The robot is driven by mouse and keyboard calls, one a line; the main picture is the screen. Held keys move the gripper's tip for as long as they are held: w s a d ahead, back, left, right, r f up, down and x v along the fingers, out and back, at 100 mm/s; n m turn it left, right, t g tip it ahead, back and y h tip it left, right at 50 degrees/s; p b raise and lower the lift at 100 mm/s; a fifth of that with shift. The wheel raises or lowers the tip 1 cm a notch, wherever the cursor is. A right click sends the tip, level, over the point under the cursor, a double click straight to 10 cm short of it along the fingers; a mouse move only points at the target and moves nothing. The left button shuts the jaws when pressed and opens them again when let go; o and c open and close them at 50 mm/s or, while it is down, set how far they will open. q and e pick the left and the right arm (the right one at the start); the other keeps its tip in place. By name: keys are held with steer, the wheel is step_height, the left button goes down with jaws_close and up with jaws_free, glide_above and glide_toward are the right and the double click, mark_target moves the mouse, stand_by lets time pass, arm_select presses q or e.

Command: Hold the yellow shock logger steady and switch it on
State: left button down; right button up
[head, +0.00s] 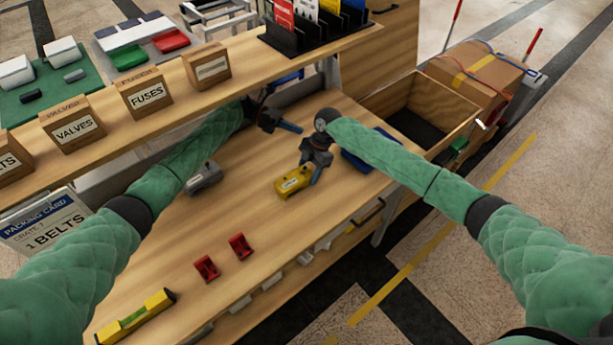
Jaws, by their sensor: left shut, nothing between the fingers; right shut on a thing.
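The yellow shock logger (291,182) lies on the wooden bench top, with a pale label on its upper face. My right gripper (314,172) is shut on it at its right end, coming down from above. The logger's switch is too small to make out. My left gripper (290,127) is shut and empty, beyond the logger and under the raised shelf's edge, apart from the logger.
A grey device (203,177) lies left of the logger. Two red brackets (207,268) and a yellow level (137,317) lie near the front edge. A blue tray (364,160) is at the right. The shelf (160,104) with labelled boxes overhangs the bench.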

arm_select(q)
steer(key=w+d+f+n+t+h, duration=0.1)
steer(key=w+d+f+n+t, duration=0.3)
steer(key=t, duration=0.6)
steer(key=s+a+n+t+y, duration=0.6)
steer(key=s+a+t+y, duration=0.3)
steer(key=a+t+y, duration=0.45)
steer(key=s+d+n, duration=0.1)
steer(key=s+d, duration=0.2)
steer(key=s, duration=0.1)
steer(key=s+d+n+g+y, duration=0.1)
steer(key=s+d, duration=0.2)
steer(key=s, duration=0.1)
steer(key=s+d+f+n+y, duration=0.1)
steer(key=s+d, duration=0.2)
steer(key=s, duration=0.1)
steer(key=shift+s+d+g, duration=0.3)
steer(key=shift+s+g, duration=0.05)
steer(key=shift+s, duration=0.05)
steer(key=s+d+r+n+g+y, duration=0.1)
steer(key=s+d+r+n+g, duration=0.1)
steer(key=s, duration=0.8)
steer(key=shift+d+n+g, duration=0.3)
steer(key=shift+d+g, duration=0.3)
steer(key=shift+d, duration=0.4)
steer(key=shift+w+f+y, duration=0.1)
steer(key=shift+y, duration=0.15)
